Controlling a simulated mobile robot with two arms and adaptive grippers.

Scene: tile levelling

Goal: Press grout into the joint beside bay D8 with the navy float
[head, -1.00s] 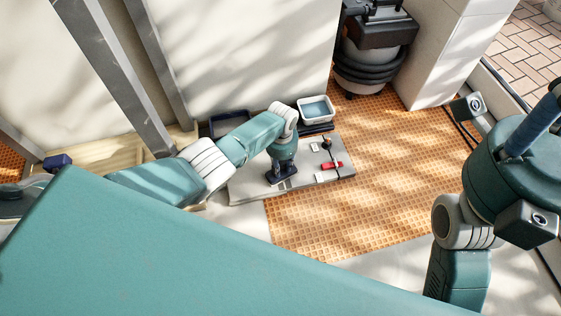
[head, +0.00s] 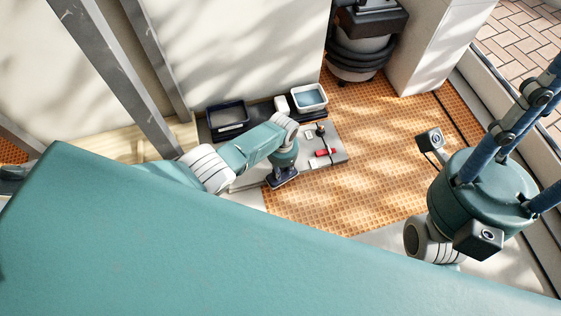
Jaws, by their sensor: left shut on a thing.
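My left gripper (head: 284,168) points down and is shut on the navy float (head: 281,180). The float's dark flat plate is low, at the near edge of the pale grey slab (head: 334,155), by the orange waffle-patterned floor. I cannot tell whether the plate touches the surface. The arm and gripper hide much of the slab. Bay D8, its label and the joint beside it cannot be made out. My right gripper is not in view.
A red-handled tool (head: 325,152) and a small dark object (head: 320,130) lie on the slab. Behind stand a dark tray (head: 228,117) and a white tub (head: 309,98) with bluish contents. A dark vacuum-like machine (head: 365,45) stands at the back. The orange floor (head: 365,185) is clear on the right.

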